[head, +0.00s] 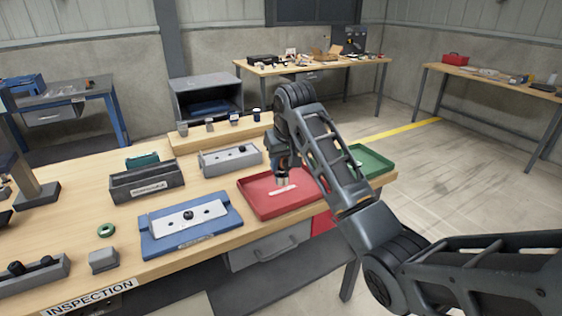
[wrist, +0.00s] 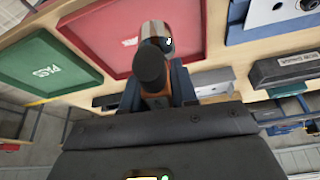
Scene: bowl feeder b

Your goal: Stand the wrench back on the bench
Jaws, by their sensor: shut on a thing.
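My gripper (head: 283,168) is above the red tray (head: 247,203), pointing down at the right part of the wooden bench (head: 215,187). In the wrist view, its blue fingers (wrist: 155,95) are shut on a tool with a dark rounded end (wrist: 151,68) and a silvery part (wrist: 155,32). I take this to be the wrench, but its full shape is hidden. In the head view only a small pale tip shows below the fingers. I cannot tell whether it touches the tray.
A green tray (head: 374,161) lies right of the red one. A blue fixture (head: 155,245), a grey fixture (head: 230,158), a dark bin (head: 147,182) and a green ring (head: 106,230) are to the left. A raised wooden ledge (head: 190,140) at the back holds small cylinders. Bare bench shows between them.

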